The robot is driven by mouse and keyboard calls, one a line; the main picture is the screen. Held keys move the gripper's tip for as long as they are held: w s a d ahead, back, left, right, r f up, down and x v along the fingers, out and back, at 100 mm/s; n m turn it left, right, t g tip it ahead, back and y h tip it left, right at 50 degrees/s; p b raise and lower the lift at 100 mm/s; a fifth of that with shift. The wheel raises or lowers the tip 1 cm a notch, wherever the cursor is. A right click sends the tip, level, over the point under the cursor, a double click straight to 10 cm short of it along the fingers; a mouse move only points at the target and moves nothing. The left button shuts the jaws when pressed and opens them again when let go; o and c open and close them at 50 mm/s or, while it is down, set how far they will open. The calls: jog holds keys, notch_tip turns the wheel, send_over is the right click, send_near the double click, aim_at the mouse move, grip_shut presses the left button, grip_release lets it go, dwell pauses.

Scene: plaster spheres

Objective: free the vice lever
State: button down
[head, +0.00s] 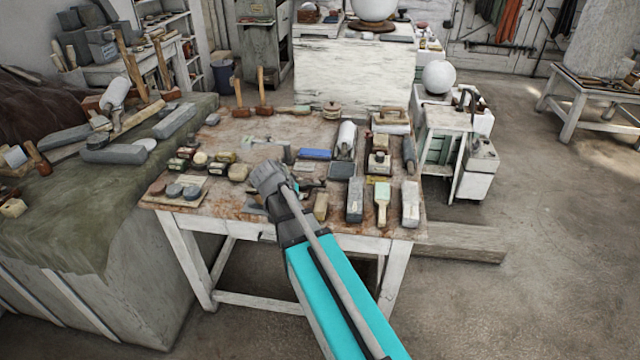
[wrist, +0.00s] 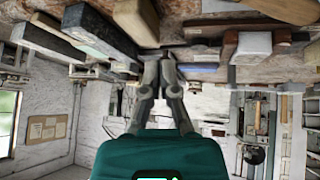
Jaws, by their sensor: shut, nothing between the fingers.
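My gripper shows in the wrist view (wrist: 158,54), its two grey fingers meeting at the tips with nothing between them. In the head view my arm reaches over the worktable (head: 228,140), and its grey wrist hides the fingers. A dark metal piece (head: 311,183) lies just right of my wrist, and a grey upright piece (head: 287,153) stands behind it. Either may belong to the vice; I cannot make out the lever for sure. In the wrist view the fingertips are close to dark tools and blocks along the table; contact cannot be told.
A blue block (head: 315,154), a green-handled brush (head: 382,202) and several stone blocks crowd the table's right half. Two mallets (head: 262,88) stand at the back. Small jars and discs (head: 175,190) sit at the left.

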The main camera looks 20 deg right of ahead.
jog(key=shift+w+d+r+m+t+h, duration=0.15)
jog(key=shift+w+d+r+m+h, duration=0.15)
jog(key=shift+w, duration=0.35)
jog(key=shift+w+d+r+m+t+h, duration=0.15)
jog(key=shift+w+d+m+t+h, duration=0.1)
jog(key=shift+w+d+m, duration=0.35)
jog(key=shift+w+d+r+m+t+h, duration=0.1)
jog(key=shift+w+d+r+m+h, duration=0.15)
jog(key=shift+w, duration=0.5)
jog(key=shift+f+b, duration=0.1)
jog(key=shift+b, duration=0.2)
jog(key=b, duration=0.7)
send_near(322, 183)
jog(key=f, duration=0.3)
jog(key=shift+w+d+f, duration=0.1)
jog(key=shift+d+f, duration=0.15)
jog(key=shift+f, duration=0.05)
jog(key=shift+w+d, duration=0.6)
jog(key=shift+d, duration=0.3)
jog(key=shift+w+d+f, duration=0.15)
jog(key=shift+w+d, duration=0.25)
jog(key=shift+d, duration=0.35)
